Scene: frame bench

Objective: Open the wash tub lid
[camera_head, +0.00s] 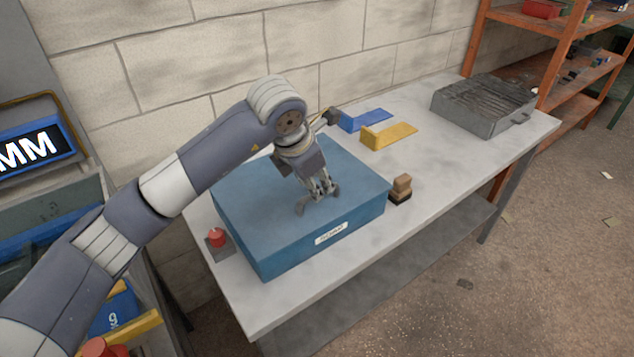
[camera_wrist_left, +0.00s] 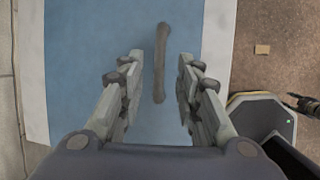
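The wash tub (camera_head: 325,233) is a blue box with a white label on its front, standing on the bench. Its flat blue lid (camera_head: 250,190) is down and closed. My left gripper (camera_head: 318,198) points down over the middle of the lid. In the left wrist view, a dark bar handle (camera_wrist_left: 161,50) lies on the blue lid (camera_wrist_left: 85,60). The open fingers of my left gripper (camera_wrist_left: 159,72) are on either side of the handle, with gaps on both sides. In the head view the gripper largely hides the handle.
A red button (camera_head: 216,236) sits left of the tub. A brown wooden-handled brush or block (camera_head: 401,188) stands close to its right. Blue (camera_head: 365,119) and yellow (camera_head: 390,135) brackets lie behind. A grey metal box (camera_head: 483,108) stands at the bench's far right.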

